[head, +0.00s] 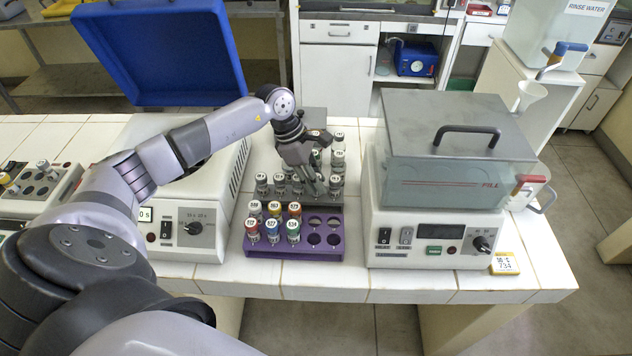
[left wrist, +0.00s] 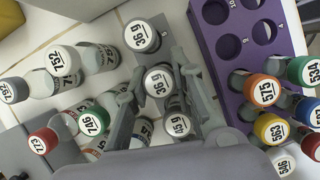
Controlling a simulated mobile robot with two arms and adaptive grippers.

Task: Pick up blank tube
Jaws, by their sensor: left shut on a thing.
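My left gripper (head: 318,186) reaches down over the group of tubes behind the purple rack. In the left wrist view its two fingers (left wrist: 160,86) are closed on a white-capped tube (left wrist: 158,80) with a printed number on its cap. Similar white-capped tubes stand just above it (left wrist: 140,36) and just below it (left wrist: 178,125) in that view. In the head view several white-capped tubes stand in a row left of the gripper (head: 262,180), and one stands to its right (head: 335,182). The fingers hide the held tube in the head view. No cap is legibly marked blank.
A purple rack (head: 338,262) in front holds tubes with coloured caps and has empty holes at its right. A lidded water bath (head: 450,170) stands close on the right. A white machine (head: 190,243) with a raised blue lid (head: 165,50) stands on the left.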

